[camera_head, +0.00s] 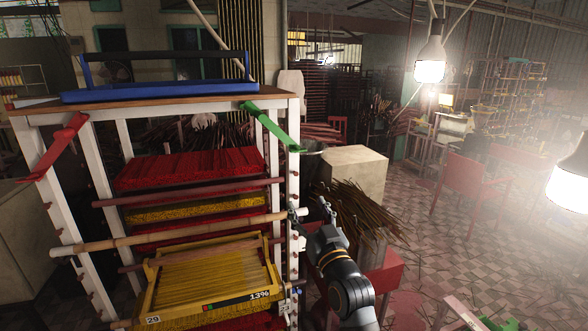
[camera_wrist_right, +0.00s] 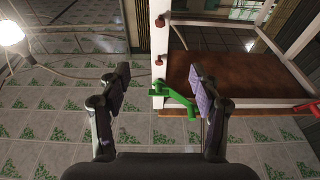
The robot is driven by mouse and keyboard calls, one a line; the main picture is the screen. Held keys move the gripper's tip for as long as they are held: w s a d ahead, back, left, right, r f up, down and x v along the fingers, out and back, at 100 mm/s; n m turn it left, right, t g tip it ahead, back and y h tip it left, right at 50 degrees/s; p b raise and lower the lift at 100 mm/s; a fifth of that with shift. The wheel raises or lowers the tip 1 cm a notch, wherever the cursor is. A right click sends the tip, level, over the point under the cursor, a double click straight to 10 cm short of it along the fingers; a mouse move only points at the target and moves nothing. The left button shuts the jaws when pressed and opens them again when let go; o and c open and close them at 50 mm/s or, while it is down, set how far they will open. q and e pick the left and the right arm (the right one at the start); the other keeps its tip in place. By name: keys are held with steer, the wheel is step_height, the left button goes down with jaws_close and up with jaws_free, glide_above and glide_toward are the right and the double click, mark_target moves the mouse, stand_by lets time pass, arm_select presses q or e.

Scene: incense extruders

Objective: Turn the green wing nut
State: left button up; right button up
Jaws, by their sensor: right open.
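A green wing nut (camera_wrist_right: 175,100) with a bent arm sits on a white post in the right wrist view, between the spread fingers of my right gripper (camera_wrist_right: 160,88). No finger visibly touches it. In the head view, a long green handle (camera_head: 270,125) is at the top right corner of the white rack; I cannot tell whether it is the same piece. There my right gripper (camera_head: 300,214) is low beside the rack's right post, well below that handle. It is open and looks empty. My left gripper is not in view.
The white rack (camera_head: 292,170) holds red and yellow incense trays and wooden rods. A red handle (camera_head: 55,145) is at its left corner; a blue tray (camera_head: 150,92) lies on top. Bundled sticks (camera_head: 350,210) stand right of my arm.

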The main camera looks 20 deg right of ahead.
steer(key=t, duration=0.2)
glide_toward(299, 152)
steer(key=p+x, duration=0.5)
steer(key=x, duration=0.3)
steer(key=shift+w+r+p, duration=0.25)
steer(key=shift+p, duration=0.05)
steer(key=shift+w, duration=0.35)
steer(key=c, duration=1.1)
steer(key=shift+c, duration=0.2)
